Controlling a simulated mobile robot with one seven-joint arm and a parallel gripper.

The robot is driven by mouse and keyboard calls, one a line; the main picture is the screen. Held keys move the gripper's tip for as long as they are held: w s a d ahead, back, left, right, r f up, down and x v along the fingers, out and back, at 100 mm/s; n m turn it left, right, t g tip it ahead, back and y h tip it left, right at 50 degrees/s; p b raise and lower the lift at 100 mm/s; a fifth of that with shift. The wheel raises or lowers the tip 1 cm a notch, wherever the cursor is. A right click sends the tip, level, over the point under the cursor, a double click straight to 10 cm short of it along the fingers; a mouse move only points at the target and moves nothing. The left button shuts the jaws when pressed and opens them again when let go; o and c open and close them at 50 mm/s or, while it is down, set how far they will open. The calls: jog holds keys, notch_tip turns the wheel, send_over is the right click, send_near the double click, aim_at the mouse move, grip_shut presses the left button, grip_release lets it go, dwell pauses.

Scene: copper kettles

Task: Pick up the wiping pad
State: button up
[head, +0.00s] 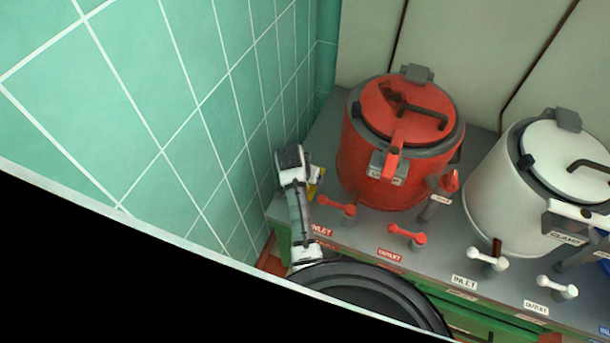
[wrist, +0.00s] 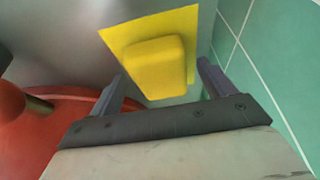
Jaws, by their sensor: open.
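The wiping pad (wrist: 157,68) is a yellow block with rounded edges on a flat yellow square (wrist: 113,36), lying on the grey worktop. In the wrist view it shows ahead of my gripper (wrist: 160,83), between its two fingers. The fingers are apart and nothing is held. In the head view only a yellow sliver (head: 316,178) shows beside my arm, which hides the rest. My gripper's fingers are hidden in the head view. I cannot tell how high the fingers are above the pad.
A red kettle (head: 368,165) stands close to the right of the pad, with red valve handles (head: 336,207) in front. A white kettle (head: 490,205) stands further right. A green tiled wall (head: 190,110) rises close on the left. The grey worktop (head: 324,135) has little free room here.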

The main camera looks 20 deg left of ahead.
jog(key=c, duration=1.1)
jog(key=shift+o, duration=0.2)
notch_tip(320, 180, up, 20)
jog(key=shift+p, duration=0.45)
